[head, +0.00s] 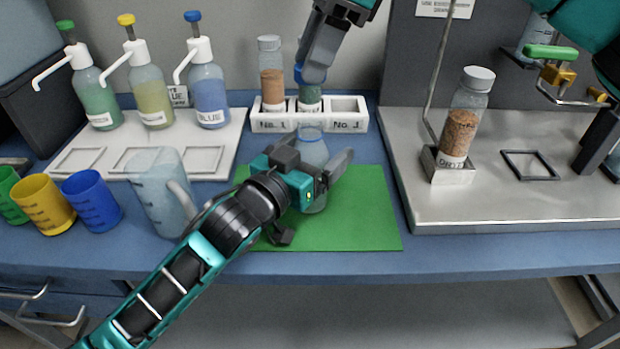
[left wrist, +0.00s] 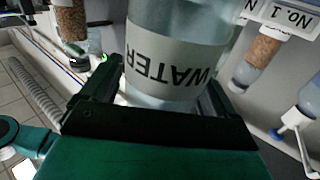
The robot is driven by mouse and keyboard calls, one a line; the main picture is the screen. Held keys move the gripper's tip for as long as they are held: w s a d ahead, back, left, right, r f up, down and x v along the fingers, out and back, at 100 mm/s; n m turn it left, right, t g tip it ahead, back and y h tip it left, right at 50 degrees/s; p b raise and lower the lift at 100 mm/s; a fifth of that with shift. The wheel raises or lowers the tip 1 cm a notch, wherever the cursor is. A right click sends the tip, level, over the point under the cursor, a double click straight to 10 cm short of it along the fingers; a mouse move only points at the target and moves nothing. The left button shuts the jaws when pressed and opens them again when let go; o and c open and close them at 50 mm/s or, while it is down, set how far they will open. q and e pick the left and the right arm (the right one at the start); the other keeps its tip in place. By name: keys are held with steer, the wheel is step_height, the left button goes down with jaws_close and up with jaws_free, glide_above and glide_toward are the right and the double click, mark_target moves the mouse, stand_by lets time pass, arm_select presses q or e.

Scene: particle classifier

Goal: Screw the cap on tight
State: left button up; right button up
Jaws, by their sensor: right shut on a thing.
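A clear bottle (head: 315,152) stands upright on the green mat (head: 365,215). In the left wrist view the bottle (left wrist: 176,55) bears a WATER label and appears upside down. My left gripper (head: 318,198) is at its lower part, with one finger on each side. The wrist view also shows its fingers (left wrist: 160,100) beside the bottle; whether they press on it is unclear. My right gripper (head: 312,72) comes down from the top above the bottle's neck, shut on a blue cap (head: 299,74). The cap is mostly hidden by the fingers, and its contact with the bottle cannot be seen.
A white rack (head: 272,122) with particle bottles stands close behind. Pump bottles (head: 208,85) stand at the back left. A clear jug (head: 160,185) and coloured cups (head: 92,200) are at the left. A metal tray (head: 500,205) with a capped particle bottle (head: 460,130) is at the right.

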arm_select(q)
steer(key=c, duration=1.4)
arm_select(e)
glide_above(303, 132)
steer(key=d, duration=0.2)
steer(key=shift+w+a+f, duration=0.1)
steer(key=shift+f, duration=1.15)
steer(key=shift+a+f, duration=0.1)
steer(key=shift+f, duration=1.15)
steer(key=shift+f, duration=0.1)
steer(key=shift+f, duration=0.8)
steer(key=shift+f, duration=0.6)
